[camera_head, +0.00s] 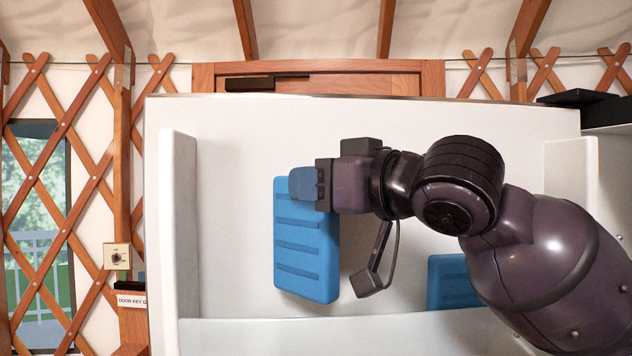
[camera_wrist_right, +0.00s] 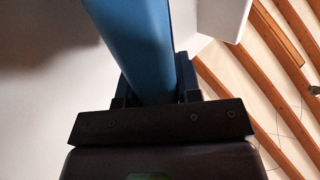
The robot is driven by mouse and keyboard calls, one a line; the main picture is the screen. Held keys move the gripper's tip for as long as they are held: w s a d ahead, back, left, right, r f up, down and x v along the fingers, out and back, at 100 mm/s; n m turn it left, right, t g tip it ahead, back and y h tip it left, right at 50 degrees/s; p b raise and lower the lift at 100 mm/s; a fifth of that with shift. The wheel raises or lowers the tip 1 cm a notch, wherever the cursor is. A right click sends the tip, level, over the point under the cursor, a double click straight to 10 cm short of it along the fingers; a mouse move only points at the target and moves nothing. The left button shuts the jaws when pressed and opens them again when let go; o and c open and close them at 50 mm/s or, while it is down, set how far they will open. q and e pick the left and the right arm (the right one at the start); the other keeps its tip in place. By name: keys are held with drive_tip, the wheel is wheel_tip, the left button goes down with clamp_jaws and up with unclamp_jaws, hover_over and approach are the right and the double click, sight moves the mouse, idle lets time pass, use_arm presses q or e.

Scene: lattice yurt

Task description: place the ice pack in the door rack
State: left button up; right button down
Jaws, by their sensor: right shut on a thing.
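A blue ribbed ice pack (camera_head: 306,250) hangs upright in front of the white door panel in the head view. My right gripper (camera_head: 302,184) is shut on its upper part, with one finger visible across the near face. In the right wrist view the ice pack (camera_wrist_right: 130,40) runs up from between the two dark fingers (camera_wrist_right: 158,85). The white door rack (camera_head: 350,330) has a front wall along the bottom of the head view. The pack's lower edge is above that wall. My left gripper is not in view.
A second blue pack (camera_head: 452,282) stands in the rack at the right, partly hidden by my right arm. White side walls rise at the left (camera_head: 180,225) and right (camera_head: 570,170). The rack's left part looks free. A lattice wall (camera_head: 60,180) is at the far left.

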drive_tip(key=shift+s+f, duration=0.1)
drive_tip(key=shift+f, duration=0.4)
drive_tip(key=c, duration=0.8)
unclamp_jaws()
drive_tip(key=r+b+v, duration=0.1)
drive_tip(key=b+v, duration=0.1)
drive_tip(key=v, duration=1)
